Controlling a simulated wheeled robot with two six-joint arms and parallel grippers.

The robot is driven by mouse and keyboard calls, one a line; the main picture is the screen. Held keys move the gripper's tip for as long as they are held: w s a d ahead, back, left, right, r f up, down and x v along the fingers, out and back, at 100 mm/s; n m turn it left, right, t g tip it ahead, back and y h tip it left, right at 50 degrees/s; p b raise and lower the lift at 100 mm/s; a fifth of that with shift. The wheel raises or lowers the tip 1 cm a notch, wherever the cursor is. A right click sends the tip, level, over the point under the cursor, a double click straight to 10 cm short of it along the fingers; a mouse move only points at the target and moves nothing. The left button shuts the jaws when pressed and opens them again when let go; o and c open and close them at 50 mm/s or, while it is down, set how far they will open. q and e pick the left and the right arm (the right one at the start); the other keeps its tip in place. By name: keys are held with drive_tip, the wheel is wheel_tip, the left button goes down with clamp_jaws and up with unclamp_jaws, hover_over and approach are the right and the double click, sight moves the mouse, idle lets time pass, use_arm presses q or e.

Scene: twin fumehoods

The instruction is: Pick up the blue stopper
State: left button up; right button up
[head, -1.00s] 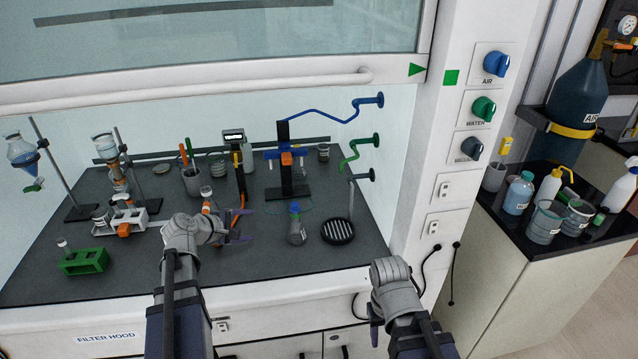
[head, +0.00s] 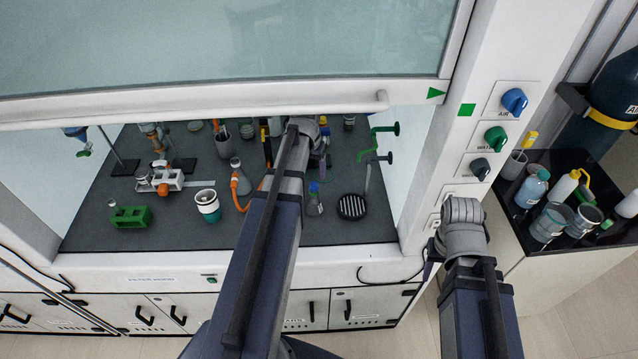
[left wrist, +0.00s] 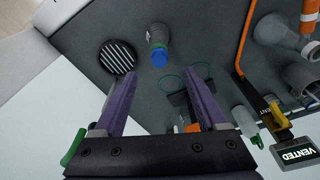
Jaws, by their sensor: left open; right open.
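The blue stopper (head: 314,187) sits in the neck of a small flask (head: 314,206) on the dark hood worktop. In the left wrist view the stopper (left wrist: 159,59) shows ahead of the fingertips, roughly between their lines, with the flask (left wrist: 157,35) behind it. My left gripper (left wrist: 162,80) is open and empty, apart from the stopper. In the head view the left gripper (head: 320,163) is partly hidden by its own wrist, just above the flask in the picture. My right gripper (head: 430,262) is open outside the hood, mostly hidden behind its wrist.
A round black grille (head: 352,207) lies right of the flask, with a green hooked pipe (head: 376,145) behind it. An orange-hosed flask (head: 240,180), a cup (head: 207,205) and a green rack (head: 131,217) stand left. The raised glass sash (head: 220,60) hangs above.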

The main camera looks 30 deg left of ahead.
sight(314, 184)
use_arm(q)
drive_tip(key=shift+w+f+b, duration=0.25)
drive_tip(key=shift+f+b, duration=1)
drive_tip(key=shift+f, duration=0.05)
drive_tip(key=shift+w+f+b, duration=0.25)
drive_tip(key=shift+f+b, duration=1.05)
drive_tip(key=shift+f, duration=0.05)
drive_tip(key=shift+w+f+b, duration=0.25)
drive_tip(key=shift+f+b, duration=1)
drive_tip(key=shift+f, duration=0.05)
drive_tip(key=shift+r, duration=0.1)
clamp_jaws()
